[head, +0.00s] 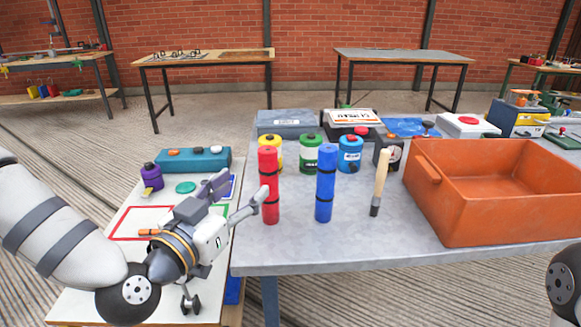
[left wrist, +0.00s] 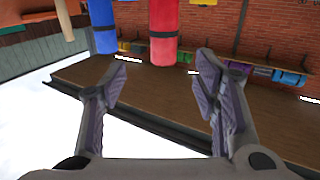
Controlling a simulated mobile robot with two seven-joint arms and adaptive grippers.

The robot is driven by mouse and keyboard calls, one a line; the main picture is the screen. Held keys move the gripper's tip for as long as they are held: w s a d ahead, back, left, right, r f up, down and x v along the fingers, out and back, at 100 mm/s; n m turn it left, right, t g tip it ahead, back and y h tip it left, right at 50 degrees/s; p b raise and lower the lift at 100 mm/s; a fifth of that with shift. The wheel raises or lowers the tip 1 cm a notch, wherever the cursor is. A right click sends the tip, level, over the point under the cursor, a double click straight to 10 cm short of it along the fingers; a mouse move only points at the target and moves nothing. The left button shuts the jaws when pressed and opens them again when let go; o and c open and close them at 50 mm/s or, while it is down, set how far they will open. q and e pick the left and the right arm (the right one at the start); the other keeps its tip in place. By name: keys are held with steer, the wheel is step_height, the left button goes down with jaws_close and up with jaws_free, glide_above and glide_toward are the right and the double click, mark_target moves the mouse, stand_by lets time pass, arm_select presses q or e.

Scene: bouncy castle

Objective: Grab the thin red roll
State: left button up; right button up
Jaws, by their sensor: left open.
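The thin red roll (head: 269,187) stands upright on the grey table, with dark bands around it. A similar blue roll (head: 325,184) stands to the right of the red one. My right gripper is not in view.
A wooden-handled tool (head: 381,178) stands right of the blue roll, then a large orange bin (head: 482,222). Yellow (head: 277,151), green (head: 310,154) and blue (head: 349,154) canisters stand behind the rolls. The front of the grey table (head: 330,246) is clear.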

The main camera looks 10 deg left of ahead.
mark_target(263, 163)
arm_select(q)
steer(key=x, duration=0.3)
steer(key=b+x, duration=0.1)
steer(key=x, duration=0.6)
steer(key=shift+w+a+r, duration=0.2)
steer(key=shift+w, duration=0.15)
steer(key=shift+w+r, duration=0.1)
steer(key=shift+w, duration=0.15)
steer(key=shift+r, duration=0.1)
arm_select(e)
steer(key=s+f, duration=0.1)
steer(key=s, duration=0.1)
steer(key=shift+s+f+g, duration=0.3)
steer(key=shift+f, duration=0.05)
arm_select(q)
jaws_close()
